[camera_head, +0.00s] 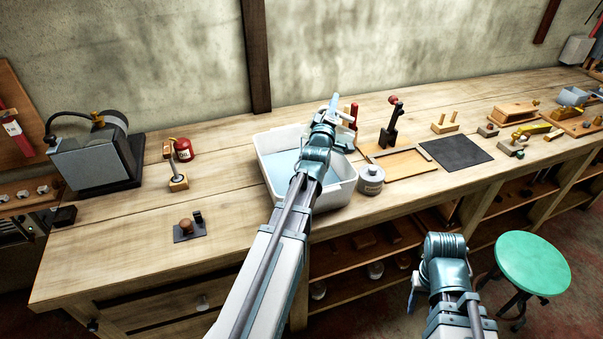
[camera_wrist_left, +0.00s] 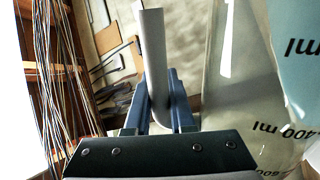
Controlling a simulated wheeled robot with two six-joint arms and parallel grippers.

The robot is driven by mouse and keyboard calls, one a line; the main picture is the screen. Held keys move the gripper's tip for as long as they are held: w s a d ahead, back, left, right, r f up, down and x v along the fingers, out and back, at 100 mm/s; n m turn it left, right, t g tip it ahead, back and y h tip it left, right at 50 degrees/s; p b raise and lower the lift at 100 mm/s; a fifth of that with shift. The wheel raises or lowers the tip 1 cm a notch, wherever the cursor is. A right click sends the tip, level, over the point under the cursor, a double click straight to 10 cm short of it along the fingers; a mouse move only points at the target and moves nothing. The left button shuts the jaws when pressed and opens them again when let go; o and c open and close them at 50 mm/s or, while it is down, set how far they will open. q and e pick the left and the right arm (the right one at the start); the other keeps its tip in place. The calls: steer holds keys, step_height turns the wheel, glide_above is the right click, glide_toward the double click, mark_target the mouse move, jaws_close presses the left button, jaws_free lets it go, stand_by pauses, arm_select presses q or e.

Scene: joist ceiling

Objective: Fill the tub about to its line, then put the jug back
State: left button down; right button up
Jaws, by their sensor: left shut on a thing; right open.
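The white tub (camera_head: 262,142) stands on the bench with pale blue water (camera_head: 283,170) in it; no fill line can be made out. My left gripper (camera_head: 331,118) is over the tub's right part. In the left wrist view its fingers (camera_wrist_left: 162,108) are shut on the pale handle (camera_wrist_left: 153,50) of the jug. The jug's clear wall (camera_wrist_left: 235,100) with black ml marks fills the right of that view, its lettering upside down there. In the head view my arm and gripper mostly hide the jug. My right gripper (camera_head: 414,292) is open and empty, low in front of the bench.
A grey can (camera_head: 371,180) stands close to the tub's right side. A framed board (camera_head: 405,165) and dark mat (camera_head: 455,152) lie further right. A green stool (camera_head: 532,262) stands before the bench.

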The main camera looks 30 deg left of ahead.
arm_select(q)
steer(key=shift+a, duration=0.1)
stand_by(0.4)
steer(key=shift+s+a+f+n, duration=0.1)
steer(key=shift+a+f+n, duration=0.05)
steer(key=shift+n, duration=0.15)
steer(key=shift+w+d+r+m, duration=0.25)
steer(key=shift+d+r+m, duration=0.1)
steer(key=shift+d+m, duration=0.45)
steer(key=shift+w+d+r+m+h+p, duration=0.2)
steer(key=shift+d+m+h+p, duration=0.3)
steer(key=shift+m, duration=0.7)
steer(key=shift+d+f, duration=0.1)
steer(key=shift+d, duration=0.05)
